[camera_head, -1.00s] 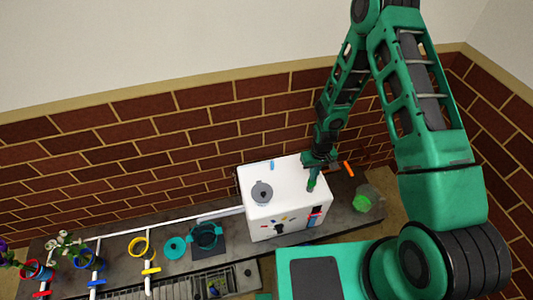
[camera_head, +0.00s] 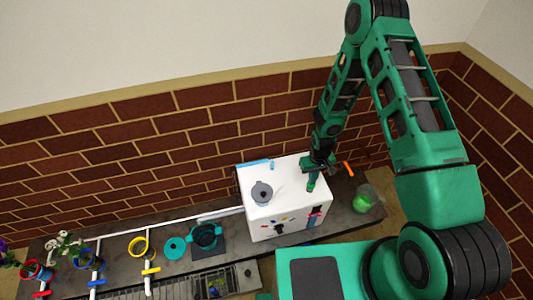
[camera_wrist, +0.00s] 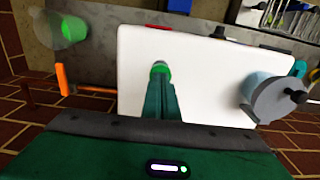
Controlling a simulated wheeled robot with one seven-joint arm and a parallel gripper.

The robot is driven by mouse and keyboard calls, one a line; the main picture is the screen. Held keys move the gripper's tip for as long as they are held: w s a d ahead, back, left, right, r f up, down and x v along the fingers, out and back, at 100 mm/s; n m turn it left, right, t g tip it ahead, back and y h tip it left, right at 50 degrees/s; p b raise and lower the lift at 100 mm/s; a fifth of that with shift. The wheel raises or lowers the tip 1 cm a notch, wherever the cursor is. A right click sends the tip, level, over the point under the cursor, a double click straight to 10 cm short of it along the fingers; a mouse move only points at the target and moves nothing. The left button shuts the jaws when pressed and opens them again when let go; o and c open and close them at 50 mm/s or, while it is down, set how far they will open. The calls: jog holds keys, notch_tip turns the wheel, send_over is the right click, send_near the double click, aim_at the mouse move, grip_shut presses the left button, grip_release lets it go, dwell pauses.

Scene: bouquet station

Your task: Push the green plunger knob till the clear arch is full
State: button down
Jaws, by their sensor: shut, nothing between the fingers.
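The green plunger knob (camera_wrist: 160,68) is on top of the white box (camera_wrist: 205,85), directly at the tips of my gripper (camera_wrist: 161,77). My gripper is shut and empty, with its fingertips touching or just over the knob; they hide part of it. In the head view, my gripper (camera_head: 312,181) points down at the right part of the white box (camera_head: 284,186). A light blue strip (camera_head: 255,163) runs along the box's back left edge. It may be coloured fill in the clear arch, whose own outline is too small to tell.
A grey-lidded blue pot (camera_head: 262,193) stands on the box's left part. A clear vessel with green contents (camera_head: 366,200) stands right of the box. An orange handle (camera_wrist: 62,80) lies behind the gripper. Flower pots (camera_head: 38,270) and coloured-ringed pipes are at the far left.

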jog(key=shift+f, duration=0.25)
jog(key=shift+r, duration=2.3)
jog(key=shift+f, duration=0.15)
jog(key=shift+f, duration=2.15)
jog(key=shift+r, duration=2.3)
